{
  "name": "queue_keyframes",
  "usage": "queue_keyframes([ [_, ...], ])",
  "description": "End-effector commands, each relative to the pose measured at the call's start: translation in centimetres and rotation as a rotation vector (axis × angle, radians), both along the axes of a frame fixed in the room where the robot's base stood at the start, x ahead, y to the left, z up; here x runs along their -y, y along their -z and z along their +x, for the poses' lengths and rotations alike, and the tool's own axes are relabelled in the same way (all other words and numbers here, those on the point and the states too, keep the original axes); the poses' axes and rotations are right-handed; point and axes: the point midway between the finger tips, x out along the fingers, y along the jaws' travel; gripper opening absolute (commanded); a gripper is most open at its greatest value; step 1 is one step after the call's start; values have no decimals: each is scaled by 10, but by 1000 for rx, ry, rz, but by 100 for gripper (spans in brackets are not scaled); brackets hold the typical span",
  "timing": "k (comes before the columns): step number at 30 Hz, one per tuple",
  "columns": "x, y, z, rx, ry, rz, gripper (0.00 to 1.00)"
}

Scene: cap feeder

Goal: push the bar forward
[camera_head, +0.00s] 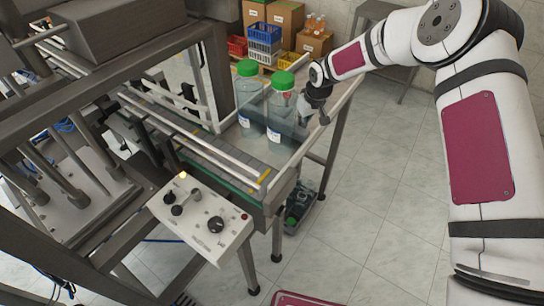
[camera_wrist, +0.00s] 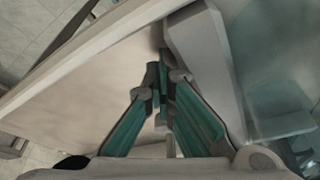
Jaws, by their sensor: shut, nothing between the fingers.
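My gripper (camera_head: 314,108) is at the feeder's right side, close beside the nearer clear bottle (camera_head: 281,112) with a green cap. In the wrist view its shut fingertips (camera_wrist: 160,80) are in a narrow space beside a light grey bar-like piece (camera_wrist: 205,55); whether they touch it I cannot tell. A second capped bottle (camera_head: 248,98) stands just left of the first, on the feeder bed. A long pale rail (camera_head: 190,140) runs along the bed's left side. A pale side rail (camera_head: 306,142) lies on the right. Which one is the bar is unclear, and my gripper partly hides the area.
A control box (camera_head: 203,215) with black knobs hangs at the feeder's near end. A crate with green-capped bottles (camera_head: 298,205) sits on the floor below. Cardboard boxes (camera_head: 284,15) and a blue crate (camera_head: 264,38) stand behind. The tiled floor at right is open.

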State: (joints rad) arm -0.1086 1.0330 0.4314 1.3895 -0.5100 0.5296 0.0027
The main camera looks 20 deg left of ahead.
Motion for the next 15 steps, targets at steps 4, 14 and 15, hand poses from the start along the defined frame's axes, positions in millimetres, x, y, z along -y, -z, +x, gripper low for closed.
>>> queue_keyframes([
  [4,-7,1,-20,-6,-4,-2,0],
  [14,-19,1,-49,-7,-5,-1,0],
  [15,-20,1,-52,-6,-5,-1,0],
])
